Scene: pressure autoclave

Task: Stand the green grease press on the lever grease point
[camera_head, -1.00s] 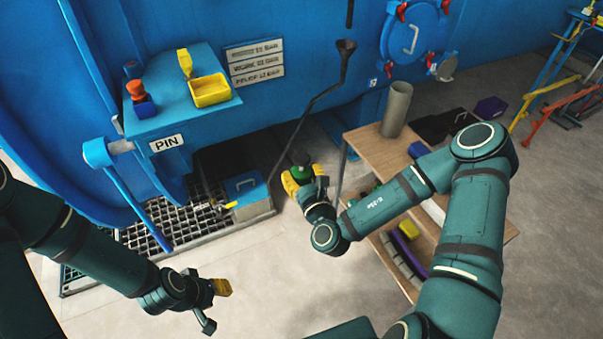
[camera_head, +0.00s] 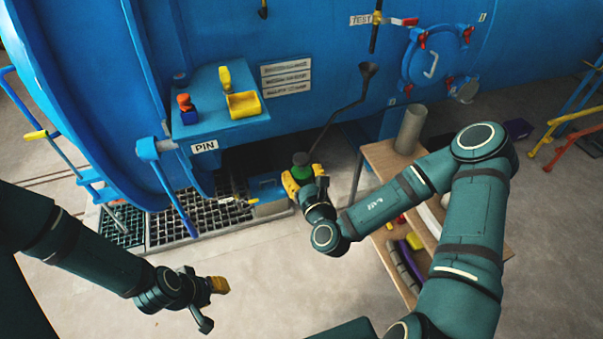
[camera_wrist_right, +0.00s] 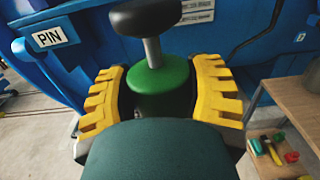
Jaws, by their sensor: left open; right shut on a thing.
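The green grease press (camera_wrist_right: 160,88) has a green body, a grey stem and a black knob on top, and stands upright between the yellow fingers of my right gripper (camera_wrist_right: 160,95). The press also shows in the head view (camera_head: 301,165), with my right gripper (camera_head: 301,180) shut on it in front of the blue machine. My left gripper (camera_head: 214,296) is open and empty over the floor at lower left. A blue lever (camera_head: 165,180) hangs beside the PIN plate (camera_head: 205,146). I cannot make out the grease point.
A blue shelf (camera_head: 215,128) on the machine carries a yellow bin (camera_head: 244,105) and an orange-topped item (camera_head: 187,108). A wooden rack (camera_head: 385,160) with a grey cylinder (camera_head: 410,130) stands at right. A floor grating (camera_head: 185,225) and blue box (camera_head: 268,187) lie below the shelf.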

